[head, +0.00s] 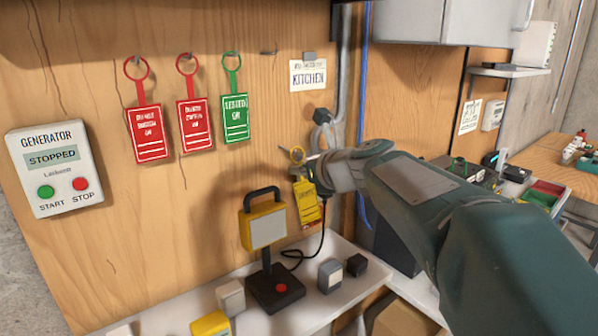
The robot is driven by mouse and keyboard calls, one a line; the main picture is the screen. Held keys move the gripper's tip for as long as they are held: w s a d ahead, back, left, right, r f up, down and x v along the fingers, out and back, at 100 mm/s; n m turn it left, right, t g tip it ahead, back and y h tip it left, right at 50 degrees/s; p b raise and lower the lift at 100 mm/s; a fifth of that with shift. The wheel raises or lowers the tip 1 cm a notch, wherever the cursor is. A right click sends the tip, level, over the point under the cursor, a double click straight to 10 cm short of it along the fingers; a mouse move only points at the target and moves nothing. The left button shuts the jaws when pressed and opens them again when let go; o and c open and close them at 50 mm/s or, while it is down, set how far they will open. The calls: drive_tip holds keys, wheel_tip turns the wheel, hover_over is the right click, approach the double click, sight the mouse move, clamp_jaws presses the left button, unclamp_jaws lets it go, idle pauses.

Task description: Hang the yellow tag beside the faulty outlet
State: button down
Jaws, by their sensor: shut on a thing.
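The arm reaches in from the right. I cannot pick out a faulty outlet; the gripper and arm cover part of the wall there.
Two red tags (149,132) and a green tag (235,118) hang on the panel. A generator box (54,168) reads "STOPPED". A KITCHEN label (308,75) is above. Below, a yellow lamp (264,226) with a black base and small blocks stand on a white shelf (310,308).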

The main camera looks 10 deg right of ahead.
drive_tip(key=shift+w+a+f, duration=0.2)
drive_tip(key=shift+w+a, duration=0.4)
drive_tip(key=shift+w, duration=0.1)
drive_tip(key=shift+w+f, duration=0.1)
drive_tip(key=shift+w, duration=0.05)
idle(0.3)
drive_tip(key=c, duration=0.7)
unclamp_jaws()
drive_tip(key=shift+d, duration=0.1)
